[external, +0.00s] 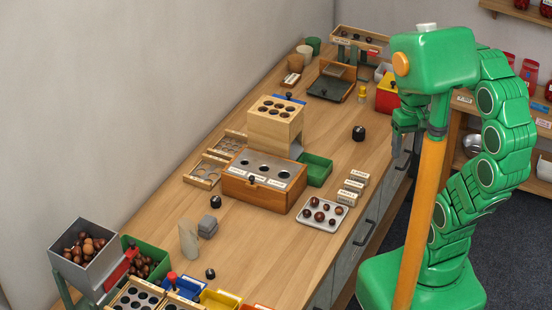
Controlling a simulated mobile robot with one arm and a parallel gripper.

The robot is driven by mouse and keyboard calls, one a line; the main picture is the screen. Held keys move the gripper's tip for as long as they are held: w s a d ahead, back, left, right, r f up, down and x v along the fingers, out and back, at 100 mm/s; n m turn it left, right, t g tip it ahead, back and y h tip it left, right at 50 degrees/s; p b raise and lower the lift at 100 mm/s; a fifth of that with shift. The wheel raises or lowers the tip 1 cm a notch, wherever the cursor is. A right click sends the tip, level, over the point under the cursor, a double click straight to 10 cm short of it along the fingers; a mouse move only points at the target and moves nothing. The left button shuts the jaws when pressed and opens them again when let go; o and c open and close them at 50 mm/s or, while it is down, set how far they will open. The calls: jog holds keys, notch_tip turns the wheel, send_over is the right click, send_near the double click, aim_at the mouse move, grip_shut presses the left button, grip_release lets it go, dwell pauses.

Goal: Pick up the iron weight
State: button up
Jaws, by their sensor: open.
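Several small dark pieces stand on the wooden bench, and I cannot tell for sure which is the iron weight. The largest is a black block (358,133) on the clear right part of the bench, upright with a small pale mark. Smaller black pieces stand near the left box corner (215,201) and nearer the front (210,273). My gripper (406,125) hangs at the bench's right side, to the right of the black block and apart from it. It is open, with nothing visible in it; the arm partly hides it.
A wooden box (262,190) with a metal top stands mid-bench beside a green tray (316,170). A metal tray of chestnuts (322,214) and labelled blocks (352,187) lie near the right edge. A grey hopper (70,262) and bins fill the front left. Bench around the black block is clear.

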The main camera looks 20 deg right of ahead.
jog(key=w+a+r+m+t+y, duration=0.5)
jog(key=w+a, duration=0.4)
jog(key=a, duration=0.4)
jog(key=w+a+r+m+t+y, duration=0.25)
jog(key=w+a+r+m, duration=0.4)
jog(key=a, duration=0.65)
jog(key=w+a+r+m+t+y, duration=0.4)
jog(key=w+a+m, duration=0.2)
jog(key=w+a, duration=0.65)
notch_tip(320, 180, down, 4)
jog(key=w+a+m+t+h, duration=0.2)
jog(key=w+m, duration=0.1)
jog(key=m, duration=0.4)
jog(key=m+h, duration=0.6)
jog(key=m, duration=0.2)
send_near(217, 200)
jog(key=shift+n+y+x, duration=0.25)
jog(key=shift+x, duration=0.55)
jog(key=shift+w+a+f, duration=0.15)
jog(key=shift+w+f, duration=0.15)
jog(key=shift+f, duration=0.1)
jog(key=shift+x, duration=1.3)
jog(key=shift+w+a+f, duration=0.15)
jog(key=shift+w+a, duration=0.05)
jog(key=shift+w, duration=0.8)
jog(key=shift+x, duration=1.2)
